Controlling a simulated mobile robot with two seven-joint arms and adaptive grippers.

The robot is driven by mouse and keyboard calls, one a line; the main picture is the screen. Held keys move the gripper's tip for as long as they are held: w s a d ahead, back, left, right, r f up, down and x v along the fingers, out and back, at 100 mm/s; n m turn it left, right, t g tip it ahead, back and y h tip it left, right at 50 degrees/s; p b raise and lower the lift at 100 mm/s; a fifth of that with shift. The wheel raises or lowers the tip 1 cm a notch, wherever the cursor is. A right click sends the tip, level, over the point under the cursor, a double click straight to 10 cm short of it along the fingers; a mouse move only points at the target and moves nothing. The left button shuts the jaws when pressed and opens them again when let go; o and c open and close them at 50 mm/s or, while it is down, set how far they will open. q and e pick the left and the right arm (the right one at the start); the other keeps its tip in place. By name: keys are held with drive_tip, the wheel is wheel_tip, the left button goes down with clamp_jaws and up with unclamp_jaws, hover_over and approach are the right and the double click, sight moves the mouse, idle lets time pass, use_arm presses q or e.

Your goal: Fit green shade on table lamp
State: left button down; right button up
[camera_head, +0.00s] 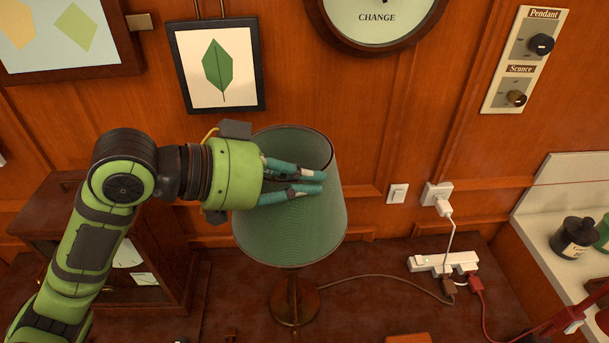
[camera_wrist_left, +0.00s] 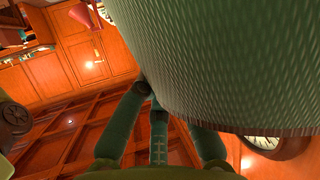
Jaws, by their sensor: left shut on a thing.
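The green shade (camera_head: 295,225) is upright over the table lamp (camera_head: 293,305), whose dark round foot and short stem show below the shade's lower rim. I cannot tell whether the shade rests on the lamp or hangs just above it; the joint is hidden inside. My left gripper (camera_head: 318,181) comes in from the left and is shut on the shade's upper wall near the rim. In the left wrist view the shade (camera_wrist_left: 225,70) fills the upper right, close against the teal fingers (camera_wrist_left: 158,110). My right gripper is not in view.
The lamp stands on a dark wooden table against a panelled wall. A glass-fronted wooden case (camera_head: 150,270) stands left, under my left arm. A cord runs right to a white power strip (camera_head: 443,262).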

use_arm(q)
drive_tip(key=shift+p, duration=0.6)
idle(1.1)
wheel_tip(320, 180, down, 14)
drive_tip(key=b, duration=0.9)
idle(4.4)
drive_tip(key=c, duration=1.3)
unclamp_jaws()
